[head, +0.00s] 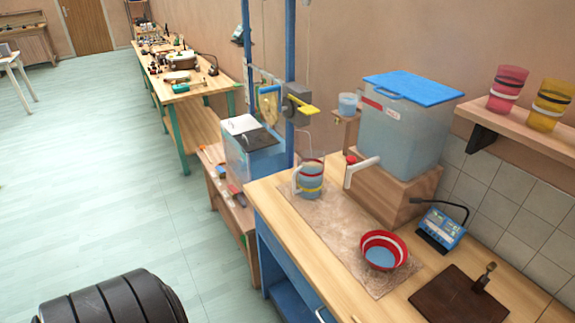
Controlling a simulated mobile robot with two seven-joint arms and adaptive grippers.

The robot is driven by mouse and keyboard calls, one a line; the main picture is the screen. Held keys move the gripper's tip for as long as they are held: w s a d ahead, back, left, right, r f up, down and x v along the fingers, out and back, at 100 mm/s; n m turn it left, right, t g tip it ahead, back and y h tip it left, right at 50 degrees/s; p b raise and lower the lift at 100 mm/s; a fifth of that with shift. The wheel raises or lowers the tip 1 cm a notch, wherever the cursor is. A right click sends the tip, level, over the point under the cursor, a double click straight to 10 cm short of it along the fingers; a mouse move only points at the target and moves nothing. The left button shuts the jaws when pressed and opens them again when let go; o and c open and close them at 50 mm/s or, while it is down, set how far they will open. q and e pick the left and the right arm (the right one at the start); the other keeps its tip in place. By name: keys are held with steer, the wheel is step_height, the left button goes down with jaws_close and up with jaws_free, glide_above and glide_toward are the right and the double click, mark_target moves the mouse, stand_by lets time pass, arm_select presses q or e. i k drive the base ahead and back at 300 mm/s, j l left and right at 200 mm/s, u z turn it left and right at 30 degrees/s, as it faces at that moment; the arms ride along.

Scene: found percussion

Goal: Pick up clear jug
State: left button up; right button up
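A clear jug (312,179) stands upright on the stone-patterned mat (330,228) at the left end of the workbench. It has a pale handle on its left side, and blue, red and yellow bands show low on it. The jug is left of the dispenser's white spout. Neither of my grippers is in view. A black ribbed part at the bottom left looks like part of my own arm, and no fingers show on it.
A blue-lidded water container (405,125) on a wooden block stands behind the mat, its spout (362,171) reaching toward the jug. A red-rimmed bowl (383,250), a blue meter (440,230) and a brown board (460,298) lie to the right. Open floor (110,200) is at left.

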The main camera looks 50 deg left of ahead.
mark_target(310, 170)
steer(key=i+j+u, duration=0.1)
steer(key=u, duration=0.35)
steer(key=i+j+u, duration=0.1)
steer(key=u, duration=0.35)
steer(key=i+u, duration=0.2)
steer(key=u, duration=0.25)
